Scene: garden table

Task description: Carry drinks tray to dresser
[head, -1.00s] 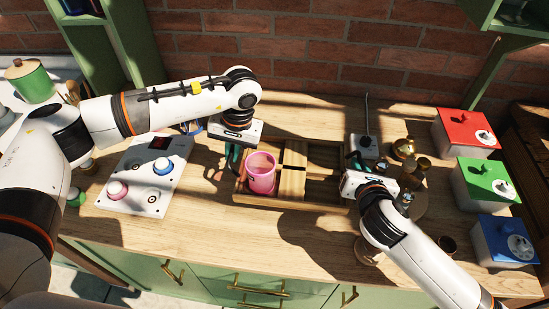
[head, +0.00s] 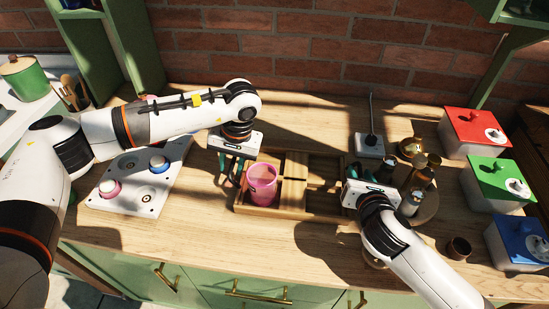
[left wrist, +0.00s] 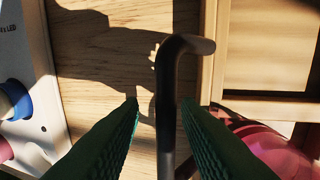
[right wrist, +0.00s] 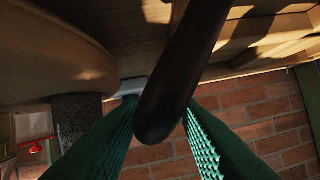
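The wooden drinks tray (head: 290,212) with compartments rests on the wooden counter in the head view. A pink cup (head: 262,181) stands in its left part; the other visible compartments look empty. My left gripper (head: 231,180) is at the tray's left end. In the left wrist view a dark bent handle (left wrist: 166,85) runs between its fingers (left wrist: 160,103), with gaps at both sides. My right gripper (head: 369,180) is at the tray's right end. In the right wrist view a dark handle (right wrist: 180,80) lies between its spread fingers (right wrist: 160,104); contact is unclear. I cannot tell which furniture is the dresser.
A white button panel (head: 135,190) lies left of the tray. Brass vessels (head: 420,175) stand close right of my right gripper, with a small dark cup (head: 459,248) nearer. Red, green and blue lidded boxes (head: 478,130) line the right. A brick wall (head: 290,50) is behind.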

